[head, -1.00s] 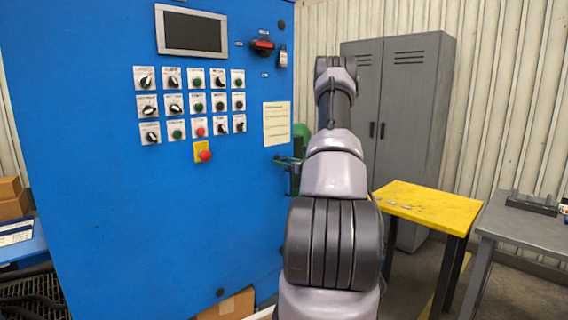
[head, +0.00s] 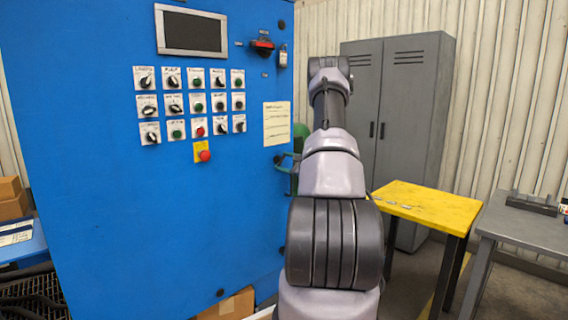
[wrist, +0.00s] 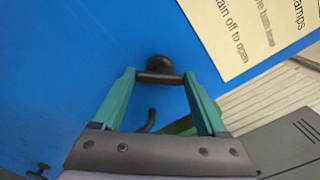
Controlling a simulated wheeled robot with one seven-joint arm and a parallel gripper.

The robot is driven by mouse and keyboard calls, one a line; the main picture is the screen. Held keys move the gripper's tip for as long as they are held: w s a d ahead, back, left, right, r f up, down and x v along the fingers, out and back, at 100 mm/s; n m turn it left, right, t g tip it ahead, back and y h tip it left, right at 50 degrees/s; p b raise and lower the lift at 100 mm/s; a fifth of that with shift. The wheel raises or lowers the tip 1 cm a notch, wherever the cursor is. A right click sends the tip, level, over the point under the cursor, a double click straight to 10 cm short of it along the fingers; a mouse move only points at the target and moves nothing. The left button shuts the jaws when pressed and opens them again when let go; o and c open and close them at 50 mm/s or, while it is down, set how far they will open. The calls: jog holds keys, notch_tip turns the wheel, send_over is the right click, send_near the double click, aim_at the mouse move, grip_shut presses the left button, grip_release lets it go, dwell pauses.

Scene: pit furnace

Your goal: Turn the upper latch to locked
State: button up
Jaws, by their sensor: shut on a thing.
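The upper latch (wrist: 159,63) shows in the wrist view as a dark round hub with a short dark bar, on the blue cabinet face (wrist: 60,75). My gripper (wrist: 160,77) has its two teal fingers on either side of the bar, touching its ends. The bar lies roughly crosswise between the fingertips. In the head view my gripper (head: 284,158) shows only partly at the cabinet's right edge, and the latch cannot be made out there. Any locked marking is not readable.
A cream notice (head: 277,123) is fixed just above the gripper, beside the control panel of several switches. A dark curved hook (wrist: 150,121) shows between the fingers. A grey locker (head: 425,100) and a yellow table (head: 430,205) stand to the right.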

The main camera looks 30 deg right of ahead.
jog(key=n, duration=0.4)
jog(key=shift+n, duration=2.3)
jog(key=o, duration=1.3)
jog(key=s+d, duration=0.2)
jog(key=s, duration=0.8)
jog(key=shift+s, duration=0.35)
jog(key=shift+a, duration=0.1)
